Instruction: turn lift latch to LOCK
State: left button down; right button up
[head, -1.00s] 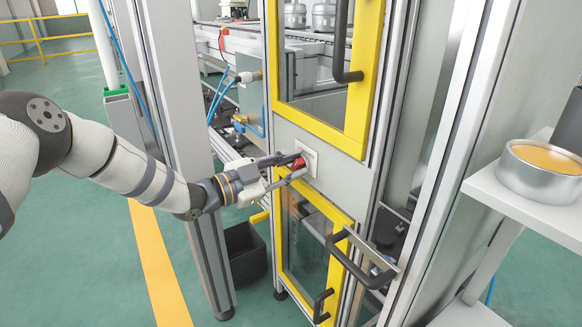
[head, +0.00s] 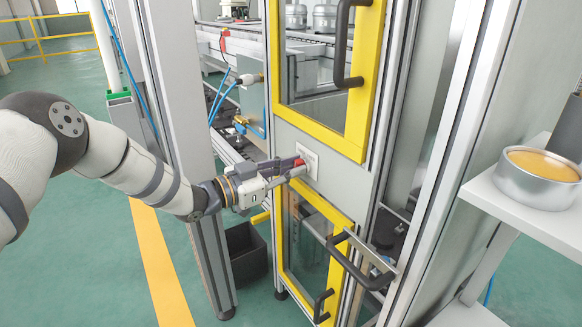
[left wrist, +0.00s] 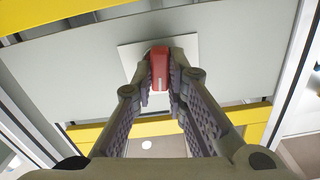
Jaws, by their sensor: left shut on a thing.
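The lift latch is a red knob (head: 299,163) on a square white plate (head: 311,164), set in the grey panel between two yellow-framed doors. My left gripper (head: 292,168) reaches it from the left and is shut on the knob. In the left wrist view the red knob (left wrist: 160,68) sits between the two fingertips (left wrist: 160,80), with the white plate (left wrist: 132,62) behind it. A small pale mark shows on the knob; I cannot read any lettering on the plate. My right gripper is not in view.
An upper yellow-framed door (head: 358,120) with a black handle (head: 342,50) and a lower yellow-framed door (head: 287,245) flank the panel. A grey post (head: 176,100) stands close to my left arm. A white shelf (head: 490,188) with a metal pot (head: 538,180) is at right.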

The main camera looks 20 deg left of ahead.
pick_arm(q)
jog(key=n, duration=0.4)
jog(key=shift+w+r, duration=0.1)
jog(key=shift+r, duration=0.05)
jog(key=shift+a+n+p, duration=0.1)
jog(key=shift+n+p, duration=0.3)
jog(key=shift+n, duration=1.8)
jog(key=shift+w+n, duration=0.1)
jog(key=shift+n, duration=0.2)
jog(key=c, duration=1.6)
grip_release()
jog(key=v, duration=1.2)
